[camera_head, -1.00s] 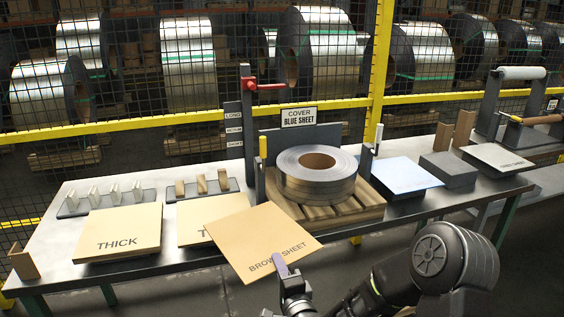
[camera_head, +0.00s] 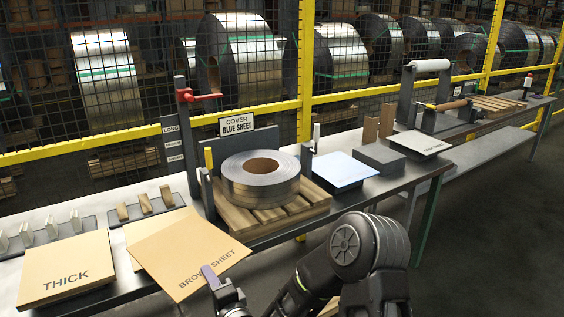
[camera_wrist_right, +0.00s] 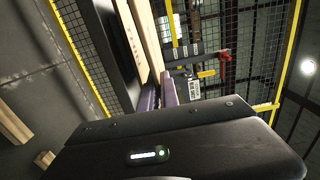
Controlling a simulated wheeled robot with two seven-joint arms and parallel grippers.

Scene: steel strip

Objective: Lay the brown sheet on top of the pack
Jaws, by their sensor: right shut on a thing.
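The brown sheet (camera_head: 185,245) is a flat tan square printed "BROWN SHEET". My right gripper (camera_head: 210,277) is shut on its near edge and holds it tilted, in front of the bench. In the right wrist view the sheet (camera_wrist_right: 145,38) shows nearly edge-on, between the purple fingers (camera_wrist_right: 158,93). The pack is a steel coil (camera_head: 248,190) lying flat on a wooden pallet (camera_head: 275,222), right of and behind the sheet. The coil's top is bare, with its round hole open. A sign (camera_head: 237,124) behind it reads "COVER BLUE SHEET". My left gripper is not in view.
A board marked "THICK" (camera_head: 66,268) lies at left; another board is partly hidden behind the held sheet. An upright post with a red handle (camera_head: 200,97) stands left of the coil. A pale blue sheet (camera_head: 342,171), a grey block (camera_head: 380,157) and a card-topped stack (camera_head: 420,142) lie to the right.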

